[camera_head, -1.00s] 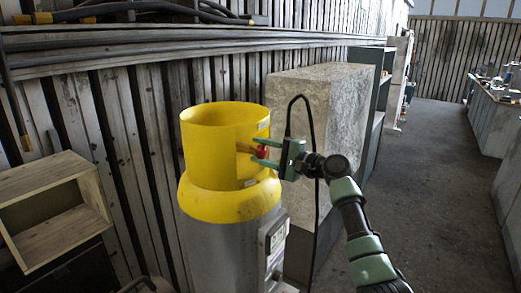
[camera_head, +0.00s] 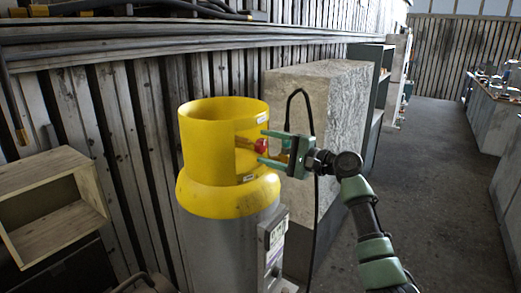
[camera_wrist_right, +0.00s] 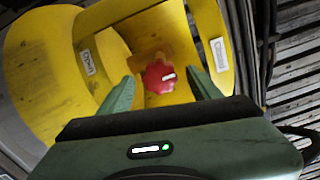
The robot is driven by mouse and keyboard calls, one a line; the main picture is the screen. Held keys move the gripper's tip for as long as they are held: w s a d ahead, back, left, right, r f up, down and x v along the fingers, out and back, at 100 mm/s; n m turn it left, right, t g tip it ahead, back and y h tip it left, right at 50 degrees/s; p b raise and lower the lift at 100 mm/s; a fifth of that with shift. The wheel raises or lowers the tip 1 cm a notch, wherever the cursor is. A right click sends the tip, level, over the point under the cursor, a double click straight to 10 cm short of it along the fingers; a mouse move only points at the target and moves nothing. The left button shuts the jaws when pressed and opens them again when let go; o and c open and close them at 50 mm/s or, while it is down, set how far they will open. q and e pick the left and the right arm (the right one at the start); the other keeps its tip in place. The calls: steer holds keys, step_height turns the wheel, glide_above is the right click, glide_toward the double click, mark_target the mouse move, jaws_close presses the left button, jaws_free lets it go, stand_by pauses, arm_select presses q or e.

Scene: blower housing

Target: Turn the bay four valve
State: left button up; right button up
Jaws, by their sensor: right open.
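A red valve knob (camera_head: 261,146) sits inside the side opening of a yellow collar (camera_head: 205,140) on top of a grey cylinder (camera_head: 225,245). My right gripper (camera_head: 266,147) is open at that opening, one finger above the knob and one below it in the head view. In the right wrist view the red knob (camera_wrist_right: 158,77) shows with a small white mark, just beyond and between the two green fingertips (camera_wrist_right: 163,84). The fingers look apart from it. White labels are on the collar on both sides of the opening. My left gripper is not in view.
A large stone-like block (camera_head: 330,100) with a black cable (camera_head: 290,100) stands right behind the gripper. A wooden open box (camera_head: 50,205) is at the left. A plank wall runs behind the cylinder. The floor (camera_head: 430,190) at the right is clear.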

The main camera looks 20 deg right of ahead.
mark_target(265, 147)
steer(key=b+v, duration=0.1)
steer(key=v, duration=0.3)
steer(key=shift+d+f, duration=0.15)
steer(key=shift+d, duration=0.1)
steer(key=shift+s+d, duration=0.15)
steer(key=shift+s, duration=0.2)
